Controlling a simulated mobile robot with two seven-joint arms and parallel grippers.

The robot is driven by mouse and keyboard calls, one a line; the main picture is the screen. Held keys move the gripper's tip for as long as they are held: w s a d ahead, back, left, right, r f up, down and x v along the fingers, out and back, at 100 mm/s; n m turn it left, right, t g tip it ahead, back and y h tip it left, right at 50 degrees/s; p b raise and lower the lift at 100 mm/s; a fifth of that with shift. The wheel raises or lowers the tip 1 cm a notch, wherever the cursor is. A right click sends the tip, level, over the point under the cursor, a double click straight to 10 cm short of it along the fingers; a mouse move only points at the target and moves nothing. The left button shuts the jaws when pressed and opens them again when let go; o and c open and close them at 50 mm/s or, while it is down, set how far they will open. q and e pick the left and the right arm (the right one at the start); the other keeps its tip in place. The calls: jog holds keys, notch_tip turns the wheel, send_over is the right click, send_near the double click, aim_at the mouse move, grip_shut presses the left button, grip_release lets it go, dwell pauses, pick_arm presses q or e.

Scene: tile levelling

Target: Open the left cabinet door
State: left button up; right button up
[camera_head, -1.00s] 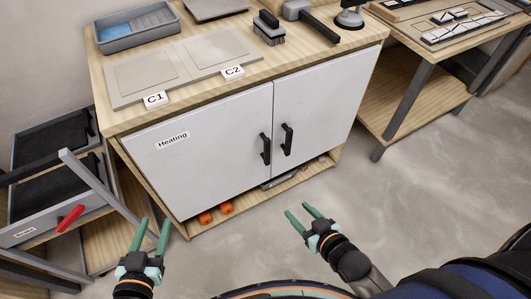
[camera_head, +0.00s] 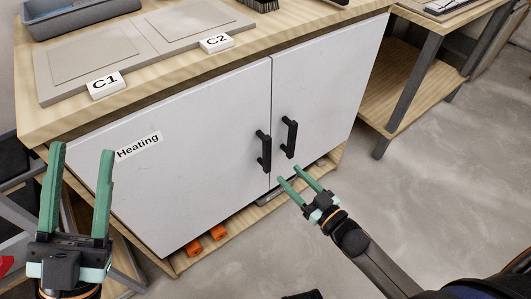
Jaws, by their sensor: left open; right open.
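The left cabinet door (camera_head: 195,165) is white, shut and carries a "Heating" label (camera_head: 138,146). Its black bar handle (camera_head: 264,151) is upright near the door's right edge. The right cabinet door (camera_head: 325,95) is also shut, with its own black handle (camera_head: 290,138) beside the gap. My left gripper (camera_head: 80,185) is open and empty, in front of the left door's left end, well away from the handle. My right gripper (camera_head: 298,181) is open and empty, below and right of the left door's handle. I see no contact with either handle.
The wooden cabinet top (camera_head: 190,75) holds tiles with C1 (camera_head: 105,84) and C2 (camera_head: 216,42) signs and a grey tray (camera_head: 75,14). Orange items (camera_head: 205,240) lie on the bottom shelf. A wooden bench (camera_head: 400,95) stands at right. Grey floor (camera_head: 440,180) is clear at right.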

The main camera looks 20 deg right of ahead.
aim_at(269, 154)
pick_arm(q)
jog(key=f+b, duration=0.1)
jog(key=s+h+b, duration=0.1)
jog(key=shift+d+f+m+b, duration=0.15)
jog(key=shift+f+m+b, duration=0.15)
jog(key=shift+f+b, duration=0.1)
pick_arm(e)
jog(key=x, duration=1.1)
jog(key=shift+w, duration=0.1)
jog(key=shift+c, duration=0.3)
grip_shut()
jog(key=shift+a, duration=0.1)
